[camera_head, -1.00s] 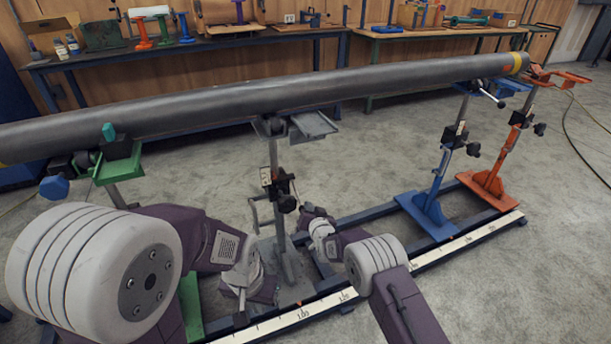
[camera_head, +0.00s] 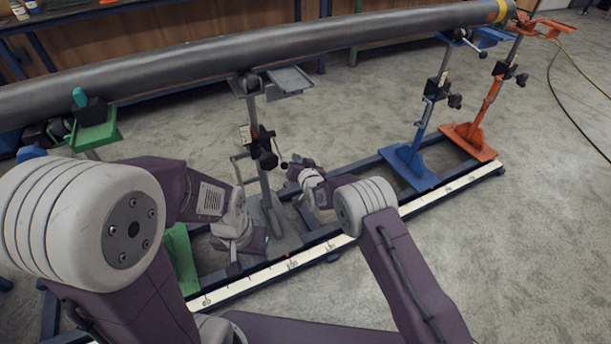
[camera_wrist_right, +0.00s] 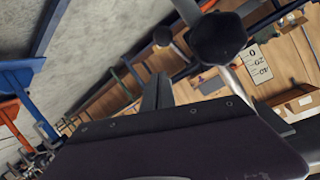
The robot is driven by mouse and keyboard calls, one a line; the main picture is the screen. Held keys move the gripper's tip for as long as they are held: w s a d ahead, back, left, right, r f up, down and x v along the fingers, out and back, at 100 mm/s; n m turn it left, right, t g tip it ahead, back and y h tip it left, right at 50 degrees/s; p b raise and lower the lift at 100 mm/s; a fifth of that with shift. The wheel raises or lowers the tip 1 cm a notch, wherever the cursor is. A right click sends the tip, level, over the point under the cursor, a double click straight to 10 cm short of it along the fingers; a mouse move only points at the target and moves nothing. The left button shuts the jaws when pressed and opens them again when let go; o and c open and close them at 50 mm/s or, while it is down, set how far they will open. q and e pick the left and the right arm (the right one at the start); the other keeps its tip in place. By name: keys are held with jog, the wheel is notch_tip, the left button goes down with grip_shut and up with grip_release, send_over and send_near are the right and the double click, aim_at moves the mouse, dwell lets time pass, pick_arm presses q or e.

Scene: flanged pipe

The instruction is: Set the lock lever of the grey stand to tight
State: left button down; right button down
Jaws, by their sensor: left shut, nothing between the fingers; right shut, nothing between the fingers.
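The grey stand (camera_head: 263,185) stands on the rail under the middle of the pipe. Its black clamp (camera_head: 264,148) carries a thin lever with a dark ball end (camera_head: 284,165). Whether the lever is loose or tight cannot be told. My right gripper (camera_head: 292,170) is shut and empty, just right of the clamp, close to the lever end. Contact cannot be told. My left gripper (camera_head: 240,246) is shut and empty, low beside the stand's base.
The long grey pipe (camera_head: 180,75) crosses above the stands. A green stand (camera_head: 97,133) is at left; blue (camera_head: 411,165) and orange (camera_head: 473,135) stands are at right. A white scale (camera_head: 430,200) runs along the rail. A crank handle (camera_head: 236,162) sticks out left of the clamp.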

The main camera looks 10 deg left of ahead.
jog(key=s+d+f+b, duration=0.3)
jog(key=s+b, duration=0.3)
jog(key=s, duration=0.1)
jog(key=shift+f, duration=0.35)
jog(key=shift+d, duration=0.1)
